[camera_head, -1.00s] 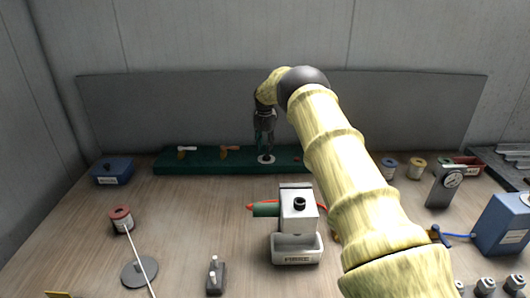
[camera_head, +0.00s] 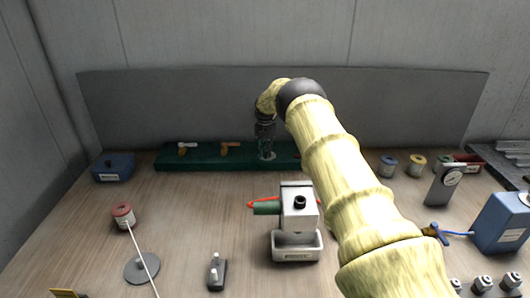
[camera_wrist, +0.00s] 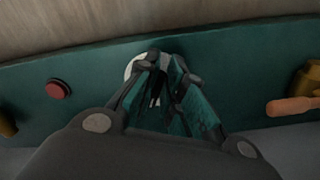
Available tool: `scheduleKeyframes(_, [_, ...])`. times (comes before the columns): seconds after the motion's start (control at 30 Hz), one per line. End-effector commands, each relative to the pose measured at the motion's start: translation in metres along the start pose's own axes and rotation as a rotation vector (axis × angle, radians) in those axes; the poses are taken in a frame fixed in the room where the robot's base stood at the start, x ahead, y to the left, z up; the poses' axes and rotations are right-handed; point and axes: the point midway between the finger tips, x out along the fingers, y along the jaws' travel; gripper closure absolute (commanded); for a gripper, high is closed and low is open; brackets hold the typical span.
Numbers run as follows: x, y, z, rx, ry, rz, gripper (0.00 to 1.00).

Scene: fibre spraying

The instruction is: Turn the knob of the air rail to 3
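The air rail (camera_head: 205,157) is a long dark green bar at the back of the table in the head view; it also fills the middle of the wrist view (camera_wrist: 60,70). A pale round dial (camera_wrist: 132,66) on the rail shows partly behind my fingers. My gripper (camera_head: 266,150) points down at this dial. In the wrist view my gripper (camera_wrist: 168,72) has its dark fingertips close together over the dial. The knob is not clearly distinguishable among the dark fingers, and the number setting cannot be read. I cannot tell whether the fingers grip it.
An orange-handled valve (camera_head: 230,148) and a white-handled valve (camera_head: 187,148) sit on the rail left of my gripper. A red button (camera_wrist: 57,89) is on the rail. A grey fibre device (camera_head: 298,215) stands mid-table. A blue box (camera_head: 113,168) is at the left.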

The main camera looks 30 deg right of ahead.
Motion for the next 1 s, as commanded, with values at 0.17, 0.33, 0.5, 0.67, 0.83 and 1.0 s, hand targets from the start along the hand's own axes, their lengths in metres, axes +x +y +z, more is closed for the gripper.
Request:
scheduleKeyframes(0.17, [0.000, 0.000, 0.000, 0.000, 0.000, 0.000, 1.00])
scheduleKeyframes(0.33, [0.002, 0.001, 0.000, -0.018, -0.001, 0.000, 1.00])
scheduleKeyframes(0.5, [0.004, 0.003, 0.000, -0.079, -0.001, 0.000, 1.00])
scheduleKeyframes(0.67, [0.005, 0.005, 0.000, -0.187, -0.001, 0.000, 1.00])
scheduleKeyframes(0.83, [0.005, 0.008, -0.001, -0.335, -0.002, 0.000, 1.00])
scheduleKeyframes(1.0, [0.005, 0.011, -0.002, -0.490, -0.003, 0.001, 1.00])
